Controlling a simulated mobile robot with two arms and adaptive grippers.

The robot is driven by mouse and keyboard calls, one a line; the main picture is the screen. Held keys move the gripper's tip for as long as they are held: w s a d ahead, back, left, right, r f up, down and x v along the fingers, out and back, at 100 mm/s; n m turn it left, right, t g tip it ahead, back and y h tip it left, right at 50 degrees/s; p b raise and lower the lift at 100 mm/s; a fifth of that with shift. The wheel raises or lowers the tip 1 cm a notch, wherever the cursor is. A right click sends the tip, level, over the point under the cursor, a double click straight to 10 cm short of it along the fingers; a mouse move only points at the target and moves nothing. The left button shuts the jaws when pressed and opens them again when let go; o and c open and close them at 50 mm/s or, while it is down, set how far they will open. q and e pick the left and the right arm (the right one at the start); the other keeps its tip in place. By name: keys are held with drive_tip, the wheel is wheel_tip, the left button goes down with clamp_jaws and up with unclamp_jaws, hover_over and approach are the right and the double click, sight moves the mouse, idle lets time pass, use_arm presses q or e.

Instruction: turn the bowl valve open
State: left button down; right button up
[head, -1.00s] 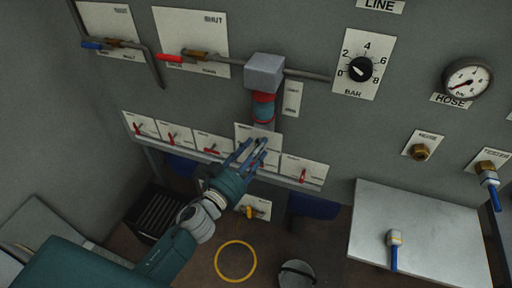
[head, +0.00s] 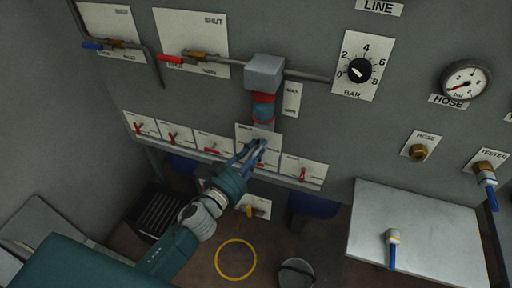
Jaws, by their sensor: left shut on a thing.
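A row of small red-handled valves on white plates runs along the wall's lower ledge. My left gripper (head: 256,148) is shut at the fourth plate (head: 245,130), just under the red and blue bowl (head: 263,108). What it grips is hidden by its fingers; it appears to be that plate's valve handle. The handle's angle and the plate's lettering cannot be read. The neighbouring red handles show on the third plate (head: 212,151) and the fifth plate (head: 302,174). My right gripper is not in view.
A grey block (head: 264,72) with a pipe sits above the bowl. A dial (head: 360,70) and a gauge (head: 467,80) are to the right. A yellow handle (head: 249,210) is below the ledge. A metal shelf (head: 430,245) bears a blue-handled fitting (head: 393,238).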

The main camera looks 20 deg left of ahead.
use_arm(q)
drive_tip(key=shift+d+f+m+g+y+p, duration=0.2)
drive_tip(key=shift+m+y+p, duration=0.6)
drive_tip(key=shift+m, duration=1.65)
drive_tip(key=shift+f+m+g+y+p, duration=0.15)
drive_tip(key=shift+m+g+y+p, duration=0.2)
drive_tip(key=shift+m+p, duration=1.45)
drive_tip(key=shift+d+f+m+g+y+p, duration=0.2)
drive_tip(key=shift+m+y+p, duration=0.3)
drive_tip(key=shift+m, duration=2.55)
drive_tip(key=shift+a, duration=0.1)
drive_tip(key=c, duration=1.5)
unclamp_jaws()
drive_tip(key=shift+c, duration=0.2)
drive_tip(key=s+r, duration=0.2)
drive_tip(key=s, duration=0.9)
drive_tip(key=shift+s+a+r, duration=0.15)
drive_tip(key=shift+s+r, duration=0.05)
drive_tip(key=shift+s, duration=0.2)
